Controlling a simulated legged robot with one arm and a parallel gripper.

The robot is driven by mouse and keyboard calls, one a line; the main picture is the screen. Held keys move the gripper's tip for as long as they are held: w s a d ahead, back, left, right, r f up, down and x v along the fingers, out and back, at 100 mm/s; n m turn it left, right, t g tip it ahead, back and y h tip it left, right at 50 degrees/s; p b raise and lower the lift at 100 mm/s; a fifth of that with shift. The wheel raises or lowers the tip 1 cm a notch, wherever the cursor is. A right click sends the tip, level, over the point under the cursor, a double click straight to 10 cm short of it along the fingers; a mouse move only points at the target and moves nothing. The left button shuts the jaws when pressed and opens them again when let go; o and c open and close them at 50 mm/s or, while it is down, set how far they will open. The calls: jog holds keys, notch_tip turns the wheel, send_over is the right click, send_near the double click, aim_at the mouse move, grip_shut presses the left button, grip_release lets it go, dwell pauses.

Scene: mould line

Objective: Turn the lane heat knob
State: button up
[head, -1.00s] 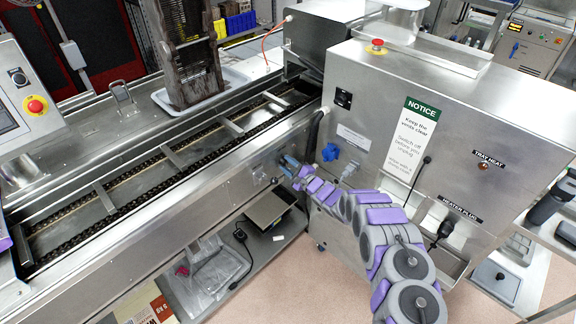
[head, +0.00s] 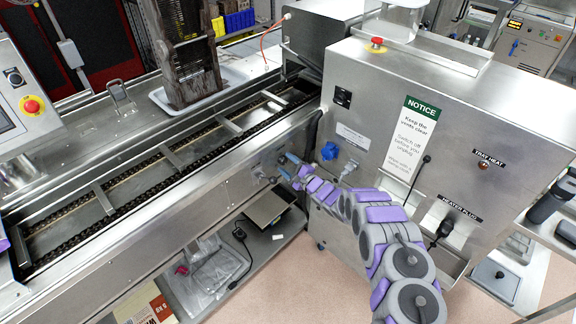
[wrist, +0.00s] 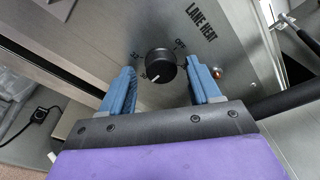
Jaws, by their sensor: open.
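The lane heat knob (wrist: 160,66) is a round black knob with a white pointer mark on a steel panel. In the wrist view it sits between and just beyond the two blue fingers of my gripper (wrist: 163,82). The fingers are spread, with a gap to the knob on each side. The pointer faces the lower left, and the LANE HEAT label (wrist: 202,20) is to the upper right. In the head view my gripper (head: 284,168) is at the side panel of the conveyor (head: 190,205), where the knob is too small to make out clearly.
A small orange-red lamp (wrist: 217,73) is right of the knob. A steel cabinet (head: 370,75) with a green-topped notice (head: 411,135) stands right of my gripper. A lower shelf (head: 215,265) holds a cable and plastic bags. A dark rod crosses the wrist view's right side.

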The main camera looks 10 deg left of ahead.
jog(key=shift+s+d, duration=0.1)
jog(key=p+v, duration=0.1)
jog(key=v, duration=1.6)
jog(key=shift+p, duration=0.35)
